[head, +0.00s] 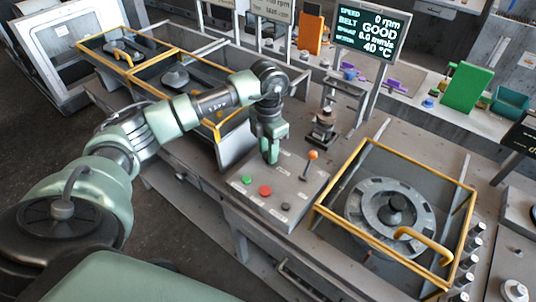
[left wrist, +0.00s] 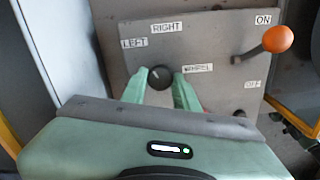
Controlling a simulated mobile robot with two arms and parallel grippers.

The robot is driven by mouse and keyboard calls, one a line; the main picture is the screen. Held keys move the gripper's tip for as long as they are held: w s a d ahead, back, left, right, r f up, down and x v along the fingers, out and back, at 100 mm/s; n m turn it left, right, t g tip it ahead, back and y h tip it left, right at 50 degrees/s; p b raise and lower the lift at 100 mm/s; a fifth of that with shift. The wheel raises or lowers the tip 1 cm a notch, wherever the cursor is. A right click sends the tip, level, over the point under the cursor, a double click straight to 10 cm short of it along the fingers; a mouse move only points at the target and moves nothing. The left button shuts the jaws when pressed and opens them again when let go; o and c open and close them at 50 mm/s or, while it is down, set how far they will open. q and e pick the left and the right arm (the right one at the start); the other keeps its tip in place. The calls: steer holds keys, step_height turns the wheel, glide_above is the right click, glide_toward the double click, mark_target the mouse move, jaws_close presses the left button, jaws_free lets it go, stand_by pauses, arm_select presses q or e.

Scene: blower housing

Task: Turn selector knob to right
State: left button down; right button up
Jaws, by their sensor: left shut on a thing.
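The selector knob (left wrist: 160,77) is a small round black knob with a white mark, on a grey control panel (left wrist: 215,40) in the left wrist view. Labels LEFT, RIGHT and WHEEL stand around it. The white mark points to the upper left, roughly towards LEFT. My left gripper (left wrist: 160,82) has one green finger on each side of the knob and is shut on it. In the head view, my left gripper (head: 271,156) points down at the panel (head: 300,180) and hides the knob. My right gripper is not in view.
A lever with an orange ball (left wrist: 277,39) stands right of the knob, between ON and OFF labels. Green (head: 246,180) and red (head: 265,191) buttons sit at the panel's front. A yellow-framed guard (head: 330,190) over a round housing stands to the right. A screen (head: 368,35) reads 0 rpm.

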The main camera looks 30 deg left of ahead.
arm_select(q)
steer(key=m+b, duration=0.3)
steer(key=m, duration=0.1)
steer(key=shift+w+f+m+b, duration=0.1)
steer(key=shift+f+m+b, duration=0.05)
steer(key=shift+m+b, duration=1.35)
steer(key=shift+m, duration=0.8)
steer(key=shift+r, duration=0.2)
steer(key=c, duration=1.1)
jaws_free()
steer(key=shift+d, duration=0.1)
steer(key=shift+o, duration=0.2)
step_height(320, 180, up, 8)
steer(key=shift+f+b, duration=0.25)
steer(key=shift+b, duration=0.55)
steer(key=shift+r, duration=0.1)
